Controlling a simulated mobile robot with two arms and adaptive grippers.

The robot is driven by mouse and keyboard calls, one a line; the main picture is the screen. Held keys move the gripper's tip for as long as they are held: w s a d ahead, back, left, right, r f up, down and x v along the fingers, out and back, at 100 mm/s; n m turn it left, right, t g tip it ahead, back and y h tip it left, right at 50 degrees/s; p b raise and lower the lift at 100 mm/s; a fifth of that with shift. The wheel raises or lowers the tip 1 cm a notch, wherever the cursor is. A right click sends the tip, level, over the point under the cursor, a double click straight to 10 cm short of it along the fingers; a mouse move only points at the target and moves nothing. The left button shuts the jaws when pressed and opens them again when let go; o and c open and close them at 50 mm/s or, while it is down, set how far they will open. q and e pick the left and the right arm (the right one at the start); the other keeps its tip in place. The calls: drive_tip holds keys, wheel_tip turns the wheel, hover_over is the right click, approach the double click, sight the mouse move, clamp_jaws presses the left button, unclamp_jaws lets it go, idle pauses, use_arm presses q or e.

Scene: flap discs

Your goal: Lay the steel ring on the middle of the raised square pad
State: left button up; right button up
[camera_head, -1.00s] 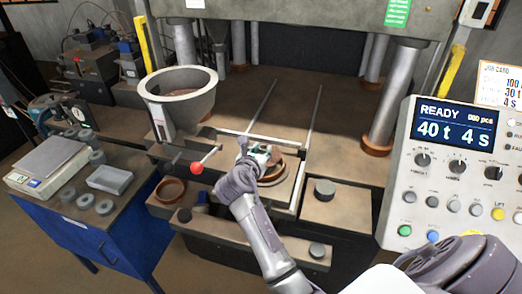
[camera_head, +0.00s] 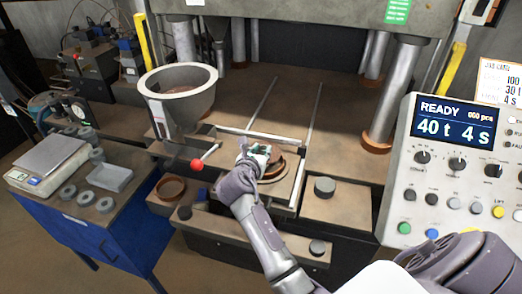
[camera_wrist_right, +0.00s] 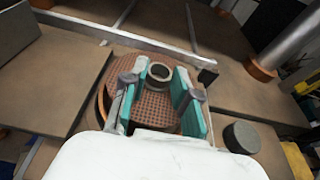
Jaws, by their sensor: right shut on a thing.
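My right gripper (camera_head: 259,156) is over the round mould on the press's sliding plate. In the right wrist view its teal-padded fingers (camera_wrist_right: 160,80) are shut on a small grey steel ring (camera_wrist_right: 159,73). The ring is held over a reddish-brown mesh disc (camera_wrist_right: 158,106) in the round mould (camera_wrist_right: 102,98). I cannot tell whether the ring touches what is under it. The fingers hide part of the disc. I cannot make out a raised square pad for certain; what lies right under the ring is hidden. My left gripper is not in view.
A grey hopper (camera_head: 184,104) and a red-knobbed lever (camera_head: 197,164) stand left of the gripper. A grey round block (camera_head: 324,187) is to its right. Steel columns (camera_head: 392,100) and the control panel (camera_head: 450,170) stand further right. A blue cart (camera_head: 115,235) carries a scale, tray and rings.

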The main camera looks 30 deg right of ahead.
drive_tip(key=o, duration=0.8)
drive_tip(key=shift+f, duration=0.1)
drive_tip(key=shift+o, duration=0.2)
drive_tip(key=v, duration=0.7)
drive_tip(key=shift+s+a, duration=0.15)
drive_tip(key=shift+a, duration=0.1)
